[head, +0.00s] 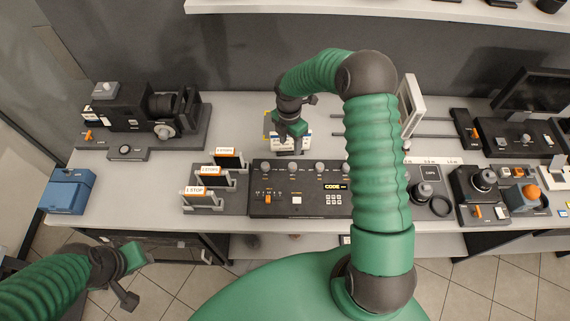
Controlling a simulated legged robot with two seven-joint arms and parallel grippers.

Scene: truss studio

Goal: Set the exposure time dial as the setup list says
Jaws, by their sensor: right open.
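My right gripper (292,131) is open. It points down just behind the console, above a small white and yellow item (282,143) that it partly covers; I cannot tell whether they touch. The black console (300,205) has a row of grey knobs along its back, an orange slider, a white button and a keypad marked CODE. My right arm hides its right part. A camera-like device (140,112) at the left has a round dial (164,130) at its front. My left gripper (134,255) hangs before the bench, empty.
Several labelled stop frames (203,200) stand left of the console. A blue box (67,190) sits at the left edge. Right of my arm are a black device with a knob (480,182), an orange-knobbed unit (527,195) and a monitor (530,90). A shelf (380,10) overhangs the back.

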